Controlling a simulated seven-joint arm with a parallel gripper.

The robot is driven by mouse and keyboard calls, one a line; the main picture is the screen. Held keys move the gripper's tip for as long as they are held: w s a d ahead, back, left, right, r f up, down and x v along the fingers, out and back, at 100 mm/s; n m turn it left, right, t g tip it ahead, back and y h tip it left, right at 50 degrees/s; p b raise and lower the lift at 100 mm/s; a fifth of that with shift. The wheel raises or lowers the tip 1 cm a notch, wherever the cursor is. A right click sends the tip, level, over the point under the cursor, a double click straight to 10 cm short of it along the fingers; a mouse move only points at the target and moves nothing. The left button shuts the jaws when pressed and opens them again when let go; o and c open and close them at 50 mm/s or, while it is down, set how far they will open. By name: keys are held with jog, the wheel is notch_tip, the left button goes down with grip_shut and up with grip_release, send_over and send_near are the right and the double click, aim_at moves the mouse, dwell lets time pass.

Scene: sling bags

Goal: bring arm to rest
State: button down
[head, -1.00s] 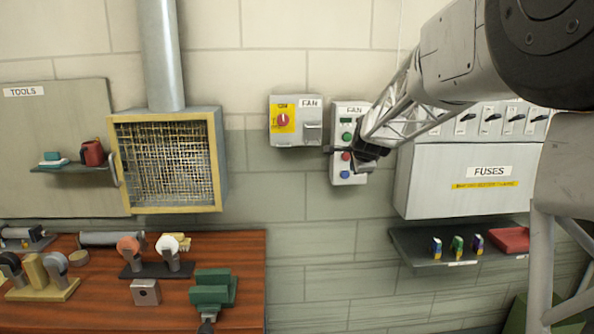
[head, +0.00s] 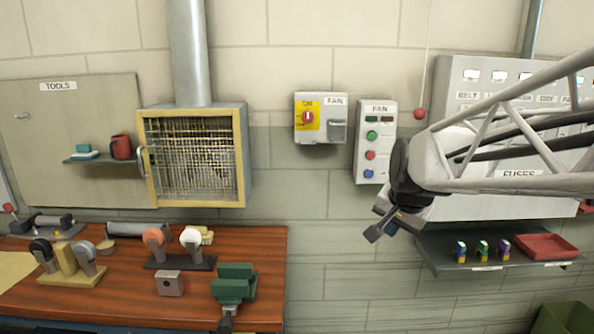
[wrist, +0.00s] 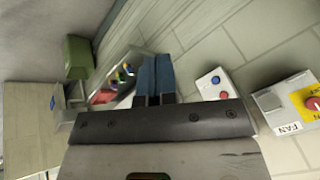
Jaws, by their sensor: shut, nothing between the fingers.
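My gripper (head: 378,229) is in the head view right of centre, in front of the wall, below and right of the fan button box (head: 376,142). Its fingers point down and left. In the wrist view my gripper (wrist: 154,76) shows its two dark blue fingers side by side, shut with nothing between them. The gripper is apart from the button box, which has green, red and blue buttons. My arm reaches in from the right and covers part of the fuse cabinet (head: 462,205).
A fan switch box (head: 320,118) with a red knob hangs left of the button box. A shelf (head: 440,259) below the cabinet holds small fuses and a red tray (head: 546,247). A wooden bench (head: 120,304) with tools stands at left. A red ball (head: 419,114) hangs on a cord.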

jog(key=s+f+n+g, duration=0.1)
jog(key=s+f+n, duration=0.2)
jog(key=s, duration=0.8)
jog(key=s+a+f+n+g, duration=0.1)
jog(key=s+f+n, duration=0.3)
jog(key=s, duration=0.8)
jog(key=shift+f+g+h, duration=0.3)
jog(key=shift+f+g, duration=0.05)
jog(key=shift+g, duration=0.05)
